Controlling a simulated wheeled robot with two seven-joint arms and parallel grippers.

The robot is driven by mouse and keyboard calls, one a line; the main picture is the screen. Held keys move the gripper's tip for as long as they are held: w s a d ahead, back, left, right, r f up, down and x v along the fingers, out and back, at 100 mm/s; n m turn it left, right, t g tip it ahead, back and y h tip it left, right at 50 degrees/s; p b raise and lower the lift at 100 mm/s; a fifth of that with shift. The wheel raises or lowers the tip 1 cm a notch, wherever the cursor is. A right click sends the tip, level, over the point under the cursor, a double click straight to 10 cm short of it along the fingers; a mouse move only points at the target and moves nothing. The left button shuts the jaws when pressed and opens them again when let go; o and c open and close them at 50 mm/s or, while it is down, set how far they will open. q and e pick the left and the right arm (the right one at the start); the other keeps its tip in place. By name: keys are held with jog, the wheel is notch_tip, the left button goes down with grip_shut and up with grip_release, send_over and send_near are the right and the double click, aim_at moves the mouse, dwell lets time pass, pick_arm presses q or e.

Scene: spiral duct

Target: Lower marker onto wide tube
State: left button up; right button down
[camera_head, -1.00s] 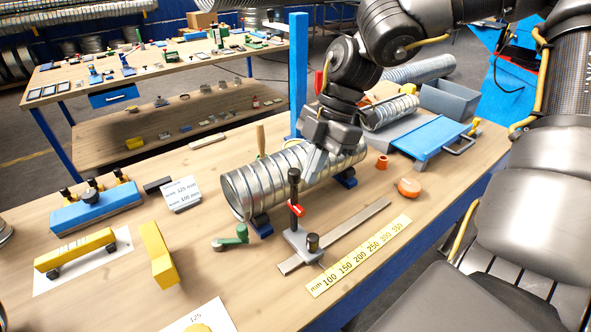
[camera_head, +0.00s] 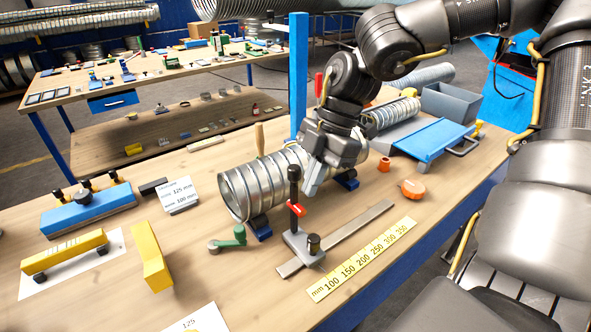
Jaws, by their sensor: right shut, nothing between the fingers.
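The wide tube (camera_head: 236,195) is a shiny ribbed spiral duct, lying on blue supports on the wooden bench. In front of it stands a marker stand with a black upright post (camera_head: 294,190), a red piece (camera_head: 297,209) on the post and a flat steel base (camera_head: 300,247). The red piece sits low on the post, beside the tube; contact with the tube cannot be told. My right gripper (camera_head: 311,188) is shut and empty, pointing down just right of the post and in front of the tube's right part, which it partly hides. My left gripper is not in view.
A steel bar (camera_head: 360,225) and yellow scale (camera_head: 363,260) run along the bench front. A green-handled crank (camera_head: 228,240) lies left of the stand. Yellow blocks (camera_head: 152,256) lie left.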

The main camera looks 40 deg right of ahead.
aim_at(298, 180)
jog(key=shift+w, duration=0.1)
dwell(0.3)
jog(key=shift+w+f+b, duration=0.2)
jog(key=shift+w+b, duration=0.05)
jog(key=shift+w, duration=0.9)
jog(key=shift+w+f+b, duration=0.25)
jog(key=shift+w, duration=0.9)
jog(key=shift+w+f+b, duration=0.2)
jog(key=shift+w+b, duration=0.05)
jog(key=shift+w, duration=0.9)
jog(key=shift+s, duration=0.1)
jog(key=shift+s+b, duration=0.35)
jog(key=shift+s, duration=0.9)
jog(key=shift+r+p, duration=2.85)
jog(key=shift+r, duration=1.7)
